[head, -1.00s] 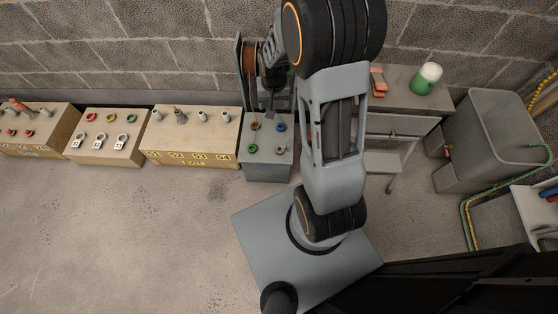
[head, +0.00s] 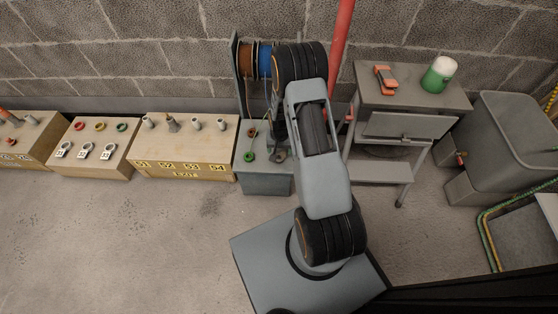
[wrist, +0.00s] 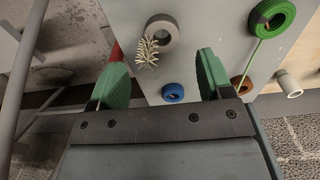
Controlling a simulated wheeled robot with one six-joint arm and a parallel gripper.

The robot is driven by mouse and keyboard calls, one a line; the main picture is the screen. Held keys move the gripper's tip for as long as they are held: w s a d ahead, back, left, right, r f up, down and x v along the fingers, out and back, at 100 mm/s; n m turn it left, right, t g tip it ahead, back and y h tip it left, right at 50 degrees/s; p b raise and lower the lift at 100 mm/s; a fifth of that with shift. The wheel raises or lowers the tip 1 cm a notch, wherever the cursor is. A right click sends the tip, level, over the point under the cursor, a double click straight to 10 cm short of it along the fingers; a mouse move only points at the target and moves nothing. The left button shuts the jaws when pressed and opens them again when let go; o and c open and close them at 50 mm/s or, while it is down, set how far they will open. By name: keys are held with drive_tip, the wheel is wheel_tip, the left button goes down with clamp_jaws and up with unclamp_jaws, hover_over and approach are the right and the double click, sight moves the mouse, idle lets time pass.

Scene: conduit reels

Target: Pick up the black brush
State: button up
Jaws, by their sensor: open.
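I cannot make out a black brush in either view. In the wrist view a small pale, bristly piece (wrist: 147,52) shows in front of a grey ring (wrist: 163,32); I cannot tell what it belongs to. My gripper (wrist: 160,78) is open, with green pads wide apart and nothing between them. It faces a grey box top with the grey ring, a blue ring (wrist: 173,93) and a green ring (wrist: 272,18). In the head view this grey box (head: 265,184) stands below the reels, and my arm hides part of it.
Orange (head: 247,62) and blue (head: 264,60) reels hang behind the box. Wooden boxes (head: 185,150) stand to the left. A grey trolley (head: 420,93) to the right carries an orange tool (head: 385,80) and a green-and-white container (head: 439,75). A red pole (head: 341,40) rises behind my arm. Open floor lies front left.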

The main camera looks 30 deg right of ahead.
sight(279, 156)
drive_tip(key=shift+a+f+b, duration=0.15)
drive_tip(key=shift+f+b, duration=1.3)
drive_tip(key=shift+f, duration=1.45)
drive_tip(key=shift+c, duration=0.3)
drive_tip(key=shift+r, duration=0.1)
drive_tip(key=c, duration=0.8)
drive_tip(key=shift+c, duration=0.2)
